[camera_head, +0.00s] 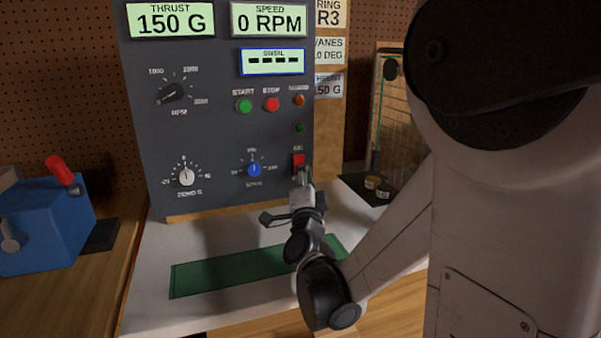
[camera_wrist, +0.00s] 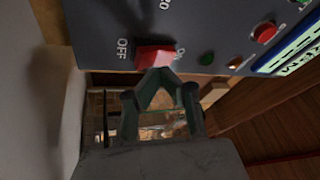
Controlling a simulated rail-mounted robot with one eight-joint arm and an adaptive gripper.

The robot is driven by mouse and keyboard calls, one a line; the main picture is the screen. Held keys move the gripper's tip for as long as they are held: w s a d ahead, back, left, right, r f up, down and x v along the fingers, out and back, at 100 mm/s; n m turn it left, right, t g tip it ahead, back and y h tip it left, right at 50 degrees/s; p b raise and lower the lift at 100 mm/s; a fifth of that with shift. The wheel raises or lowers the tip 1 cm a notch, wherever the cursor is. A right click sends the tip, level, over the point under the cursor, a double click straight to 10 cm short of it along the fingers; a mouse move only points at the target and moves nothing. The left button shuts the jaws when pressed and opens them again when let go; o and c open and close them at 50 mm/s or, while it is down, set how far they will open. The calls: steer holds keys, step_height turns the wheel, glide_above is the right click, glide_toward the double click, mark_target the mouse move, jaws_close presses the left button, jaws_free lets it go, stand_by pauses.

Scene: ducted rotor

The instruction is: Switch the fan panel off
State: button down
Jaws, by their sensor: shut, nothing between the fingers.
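The dark grey fan panel (camera_head: 215,130) stands upright, with its displays lit: thrust reads 150 G, speed reads 0 RPM and swirl shows dashes. A red switch (camera_head: 298,159) sits low near the panel's right edge. In the wrist view the red switch (camera_wrist: 153,57) lies between the OFF and ON labels. My gripper (camera_head: 302,178) is just below the switch in the head view, its fingers shut and empty. In the wrist view the fingertips (camera_wrist: 160,74) come together right at the switch, on the side toward ON. I cannot tell whether they touch it.
Green START (camera_head: 245,106) and red STOP (camera_head: 272,104) buttons sit above the switch. A blue knob (camera_head: 254,169) and a white-dialled knob (camera_head: 186,177) are to its left. A green mat (camera_head: 205,277) lies on the white bench. A blue box (camera_head: 45,225) stands left.

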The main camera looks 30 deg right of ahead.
steer(key=shift+w, duration=0.1)
steer(key=shift+w+f, duration=0.15)
steer(key=shift+w, duration=0.1)
steer(key=shift+w+d+f+b, duration=0.15)
steer(key=shift+w+f+b, duration=0.05)
steer(key=shift+w+b, duration=0.25)
stand_by(0.8)
steer(key=shift+s, duration=0.1)
steer(key=shift+s+r+p, duration=0.3)
steer(key=shift+s+r, duration=0.05)
steer(key=shift+s, duration=0.35)
steer(key=shift+s, duration=0.1)
steer(key=s, duration=0.1)
steer(key=s+r+p, duration=0.1)
steer(key=s, duration=0.1)
steer(key=s+a+r+p, duration=0.1)
steer(key=shift+s, duration=0.15)
stand_by(0.4)
steer(key=shift+r, duration=0.1)
